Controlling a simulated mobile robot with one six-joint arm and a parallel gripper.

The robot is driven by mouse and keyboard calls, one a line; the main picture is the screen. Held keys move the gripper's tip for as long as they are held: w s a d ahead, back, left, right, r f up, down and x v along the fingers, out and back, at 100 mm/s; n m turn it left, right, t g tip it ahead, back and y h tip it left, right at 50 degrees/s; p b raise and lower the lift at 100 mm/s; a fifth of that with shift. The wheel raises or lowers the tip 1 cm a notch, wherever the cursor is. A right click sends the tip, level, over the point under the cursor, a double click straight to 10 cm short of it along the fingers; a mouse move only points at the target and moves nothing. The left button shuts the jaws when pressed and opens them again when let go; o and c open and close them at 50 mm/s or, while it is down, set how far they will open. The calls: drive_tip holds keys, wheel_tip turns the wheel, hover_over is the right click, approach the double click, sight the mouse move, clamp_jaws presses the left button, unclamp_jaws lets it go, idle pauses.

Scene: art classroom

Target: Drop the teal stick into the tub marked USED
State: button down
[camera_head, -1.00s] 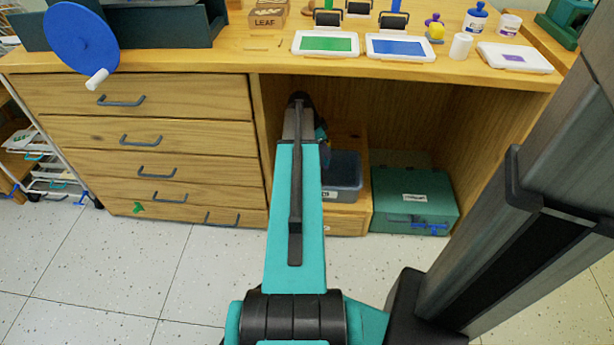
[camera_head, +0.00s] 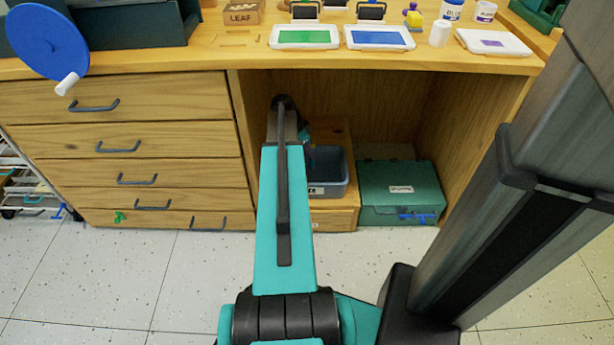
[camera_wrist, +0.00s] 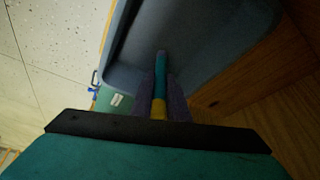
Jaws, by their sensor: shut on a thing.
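In the wrist view my gripper (camera_wrist: 160,90) is shut on a stick (camera_wrist: 160,66), teal toward its far end with a yellow band nearer my gripper. The stick's far end points into a grey-blue tub (camera_wrist: 228,78), over its inside. In the head view the tub (camera_head: 345,187) stands in the desk's open bay, on a wooden box. Its label (camera_head: 316,190) is partly hidden by my arm; the visible end looks like "ER", and I cannot read USED. My gripper is mostly hidden there behind my arm.
A teal case (camera_head: 400,190) with a blue latch sits right of the tub, in the same bay. The desktop (camera_head: 250,45) overhangs the bay, and drawers (camera_head: 130,145) stand to its left. Ink pads (camera_head: 305,37) and bottles stand on top. The floor in front is clear.

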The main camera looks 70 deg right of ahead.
drive_tip(key=shift+f+b, duration=1.1)
drive_tip(key=shift+f, duration=0.7)
drive_tip(key=c, duration=1.6)
unclamp_jaws()
drive_tip(key=shift+c, duration=0.2)
drive_tip(key=shift+r, duration=0.15)
drive_tip(key=p+v, duration=0.3)
drive_tip(key=v, duration=0.4)
drive_tip(key=shift+r+p, duration=1.5)
drive_tip(key=shift+r, duration=0.6)
